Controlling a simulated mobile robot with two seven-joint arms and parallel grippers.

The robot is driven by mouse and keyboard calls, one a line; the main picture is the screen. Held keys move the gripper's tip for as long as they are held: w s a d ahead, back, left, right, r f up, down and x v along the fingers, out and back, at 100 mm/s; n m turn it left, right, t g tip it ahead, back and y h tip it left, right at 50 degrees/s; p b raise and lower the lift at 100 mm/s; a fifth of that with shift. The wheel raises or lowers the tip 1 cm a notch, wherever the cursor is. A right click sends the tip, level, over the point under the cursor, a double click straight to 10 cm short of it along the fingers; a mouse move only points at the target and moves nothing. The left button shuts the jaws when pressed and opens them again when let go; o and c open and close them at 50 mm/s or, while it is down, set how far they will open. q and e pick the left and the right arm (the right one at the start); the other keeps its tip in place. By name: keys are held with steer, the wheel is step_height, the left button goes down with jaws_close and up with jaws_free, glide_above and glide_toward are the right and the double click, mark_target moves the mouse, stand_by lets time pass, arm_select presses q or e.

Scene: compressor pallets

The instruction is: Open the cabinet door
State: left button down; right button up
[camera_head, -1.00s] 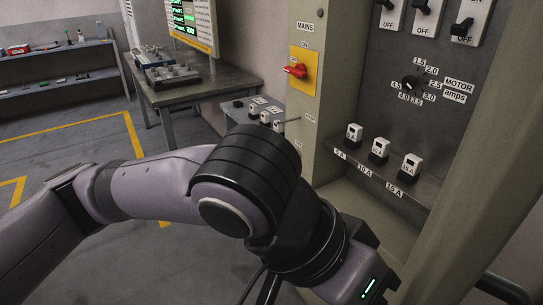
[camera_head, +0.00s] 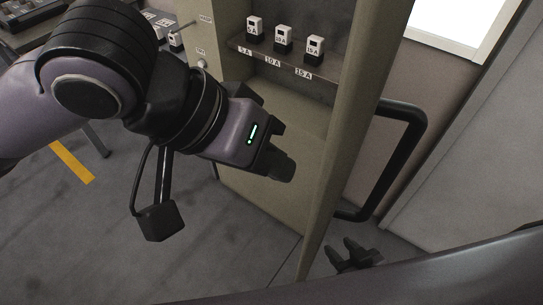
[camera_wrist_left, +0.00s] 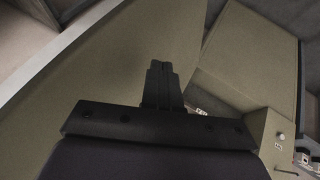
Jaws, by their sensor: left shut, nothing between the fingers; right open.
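The beige cabinet (camera_head: 271,185) stands at the centre of the head view with its front open. Its door (camera_head: 347,125) stands out to the right, seen at a steep angle, with a black bar handle (camera_head: 414,150) on its right side. My left gripper (camera_head: 287,170) is shut and empty, in front of the opening on the door's inner side. In the left wrist view its closed fingers (camera_wrist_left: 160,78) lie over a beige panel (camera_wrist_left: 125,60); contact cannot be told. My right gripper (camera_head: 350,252) is open and empty, low and below the handle, on the door's outer side.
Several small fuse blocks (camera_head: 284,40) stand on a shelf inside the cabinet. A grey wall panel (camera_head: 470,150) is to the right, beyond the handle. A table (camera_head: 30,35) is at the upper left. The grey floor (camera_head: 180,245) in the foreground is clear.

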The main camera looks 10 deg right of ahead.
arm_select(q)
steer(key=v, duration=1)
steer(key=shift+a, duration=0.4)
